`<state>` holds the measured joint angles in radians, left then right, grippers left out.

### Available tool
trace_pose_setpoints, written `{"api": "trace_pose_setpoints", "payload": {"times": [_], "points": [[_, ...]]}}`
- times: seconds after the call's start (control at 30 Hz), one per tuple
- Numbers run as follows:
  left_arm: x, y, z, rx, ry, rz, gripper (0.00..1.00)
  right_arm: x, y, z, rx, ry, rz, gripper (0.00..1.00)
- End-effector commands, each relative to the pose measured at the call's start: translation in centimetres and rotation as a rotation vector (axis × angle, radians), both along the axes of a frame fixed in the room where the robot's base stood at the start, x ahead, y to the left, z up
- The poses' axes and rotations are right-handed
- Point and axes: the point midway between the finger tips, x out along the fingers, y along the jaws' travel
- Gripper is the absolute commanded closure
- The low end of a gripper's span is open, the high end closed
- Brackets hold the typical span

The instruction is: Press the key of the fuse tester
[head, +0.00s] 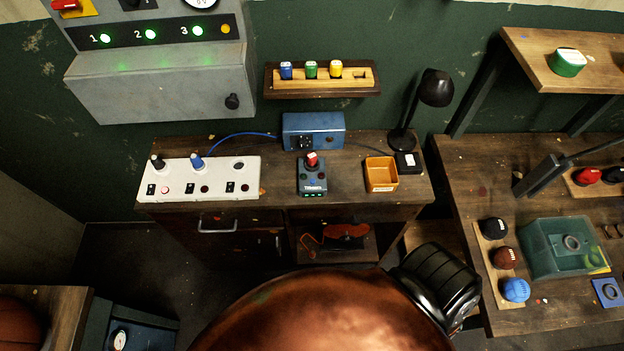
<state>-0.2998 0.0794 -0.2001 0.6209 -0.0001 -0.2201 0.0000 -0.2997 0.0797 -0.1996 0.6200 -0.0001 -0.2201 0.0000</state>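The fuse tester appears to be the small grey-teal device (313,184) on the middle bench. It has a light label across its front and small green lights along its lower edge. A red piece with a pale top (312,160) stands upright at its back end. A small bluish spot shows on its face, but I cannot tell whether this is the key. Nothing touches the device from above. Neither of my grippers can be made out in the head view.
A white switch panel (220,188) lies left of the tester, an orange tray (381,188) right, a blue box (327,118) behind. A black lamp (434,88) stands at back right. A wall shelf (352,92) holds blue, green and yellow fuses. A copper dome hides the bottom centre.

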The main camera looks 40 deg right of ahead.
Motion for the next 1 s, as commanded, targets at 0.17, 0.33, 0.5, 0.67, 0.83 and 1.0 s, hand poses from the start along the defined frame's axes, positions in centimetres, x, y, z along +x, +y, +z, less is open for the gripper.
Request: {"api": "trace_pose_setpoints", "payload": {"times": [0.17,0.33,0.5,0.67,0.83,1.0], "points": [[-0.01,0.00,0.00,0.000,0.000,0.000,1.00,0.02,-0.01,0.00,0.000,0.000,0.000,0.95],[-0.02,0.00,0.00,0.000,0.000,0.000,1.00,0.02,-0.01,0.00,0.000,-0.001,0.000,1.00],[-0.03,0.01,0.00,0.000,0.000,0.000,1.00,0.02,-0.01,0.00,0.000,0.000,0.000,1.00],[-0.04,0.02,0.00,0.000,0.001,0.000,1.00,0.02,-0.01,0.00,0.000,0.000,0.000,1.00],[-0.06,0.02,0.00,0.000,0.001,0.000,1.00,0.01,-0.01,0.00,0.000,0.000,0.000,1.00],[-0.07,0.02,0.00,0.000,0.001,0.000,1.00,0.00,-0.01,0.00,0.000,0.000,0.000,1.00]]}}
